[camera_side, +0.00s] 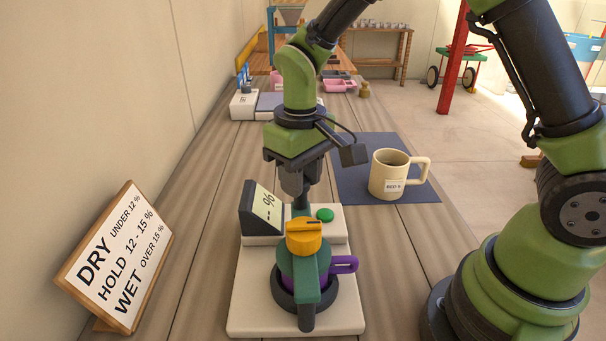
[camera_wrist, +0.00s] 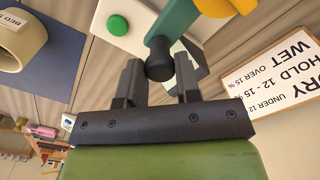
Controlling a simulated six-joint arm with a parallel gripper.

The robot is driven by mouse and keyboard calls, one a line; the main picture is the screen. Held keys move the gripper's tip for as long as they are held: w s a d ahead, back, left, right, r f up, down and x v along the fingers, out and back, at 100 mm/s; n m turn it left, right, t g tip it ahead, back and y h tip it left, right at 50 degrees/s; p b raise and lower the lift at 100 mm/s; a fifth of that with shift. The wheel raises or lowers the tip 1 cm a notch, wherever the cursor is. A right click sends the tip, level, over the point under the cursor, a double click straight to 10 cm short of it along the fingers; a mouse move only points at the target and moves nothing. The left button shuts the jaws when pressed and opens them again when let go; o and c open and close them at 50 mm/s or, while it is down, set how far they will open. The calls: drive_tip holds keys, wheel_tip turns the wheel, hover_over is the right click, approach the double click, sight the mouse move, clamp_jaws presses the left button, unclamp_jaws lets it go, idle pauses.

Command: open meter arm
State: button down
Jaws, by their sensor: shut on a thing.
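The moisture meter has a pale base (camera_side: 245,300), a tilted display (camera_side: 264,208) reading "-- %", and a green button (camera_side: 325,214). Its teal meter arm (camera_side: 305,270) lies lengthwise over a purple cup (camera_side: 343,265) in a dark ring. An orange knob (camera_side: 303,237) sits on top of the arm. My gripper (camera_side: 300,200) is low behind the knob, at the far side of the meter. In the wrist view my gripper (camera_wrist: 160,82) has its fingers either side of a dark handle (camera_wrist: 160,58) by the teal arm, shut on it. Finger contact is partly hidden.
A cream mug (camera_side: 388,178) stands on a blue mat (camera_side: 350,190) at the right. A DRY/HOLD/WET sign (camera_side: 115,255) stands at the left. A white scale (camera_side: 243,106) and pink trays (camera_side: 338,86) are farther back. Bare bench lies between sign and meter.

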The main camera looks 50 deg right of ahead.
drive_tip(key=shift+w+a+n, duration=0.4)
drive_tip(key=shift+a, duration=0.1)
drive_tip(key=a+n, duration=1.5)
drive_tip(key=a, duration=0.3)
drive_tip(key=shift+s+a+n, duration=0.15)
drive_tip(key=shift+a+n, duration=0.25)
drive_tip(key=c, duration=0.8)
unclamp_jaws()
